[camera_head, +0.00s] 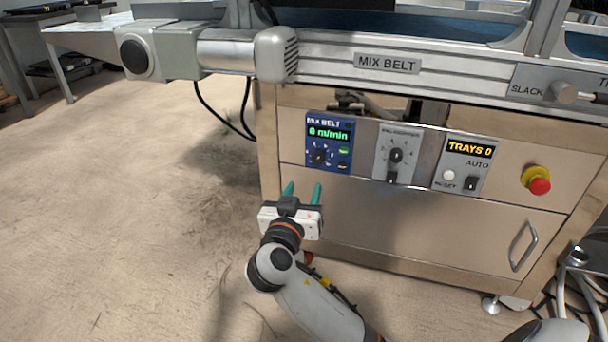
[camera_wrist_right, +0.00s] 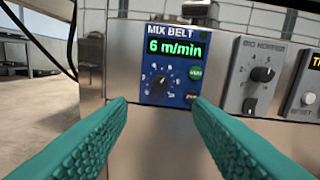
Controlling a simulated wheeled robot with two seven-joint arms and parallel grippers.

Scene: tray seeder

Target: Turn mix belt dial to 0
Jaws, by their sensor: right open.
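The mix belt dial (camera_head: 318,156) is a small dark knob on a blue panel (camera_head: 342,128) on the machine's front. The panel's green display reads 6 m/min. In the right wrist view the dial (camera_wrist_right: 158,84) sits at the panel's lower left, with a ring of marks around it and green and dark buttons to its right. My right gripper (camera_head: 302,190) is open and empty, just below and in front of the panel. In the wrist view its teal fingers (camera_wrist_right: 160,125) are spread, with the panel beyond and between them, apart from the dial. My left gripper is not seen.
Right of the blue panel are a grey panel with a knob and switch (camera_head: 396,155), a TRAYS 0 counter panel (camera_head: 467,163) and a red emergency button (camera_head: 538,183). A conveyor rail (camera_head: 440,75) with a motor (camera_head: 226,50) overhangs above. Open floor (camera_head: 120,200) lies to the left.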

